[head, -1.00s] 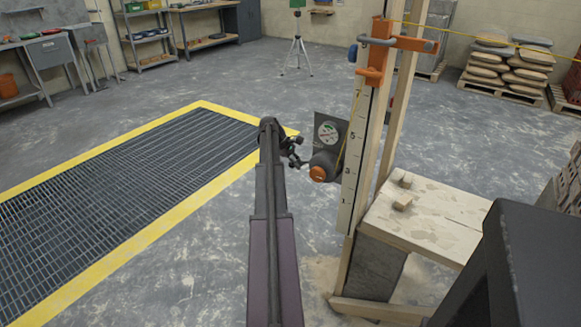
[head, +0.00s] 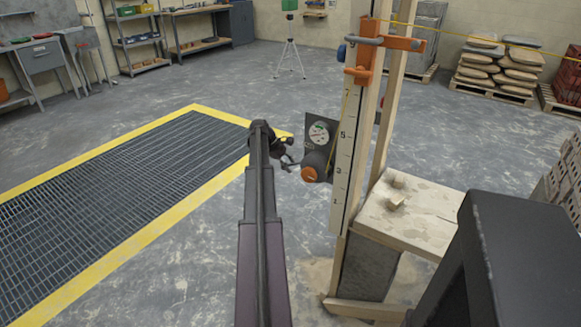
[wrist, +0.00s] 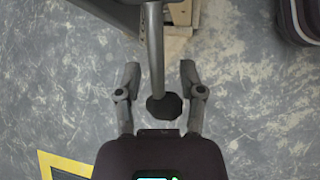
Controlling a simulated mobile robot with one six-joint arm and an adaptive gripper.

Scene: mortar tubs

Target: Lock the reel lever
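In the wrist view, my gripper (wrist: 159,70) is open, with one finger on each side of the reel lever (wrist: 156,45). The lever is a grey bar ending in a dark knob (wrist: 164,106). Gaps show between the lever and both fingers. The lever is not clear in the head view.
A numbered scale board (head: 344,150) runs up the post, with an orange clamp (head: 366,60) near its top. A wooden bench (head: 425,215) stands right of the post. A yellow-edged floor grate (head: 120,200) lies to the left.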

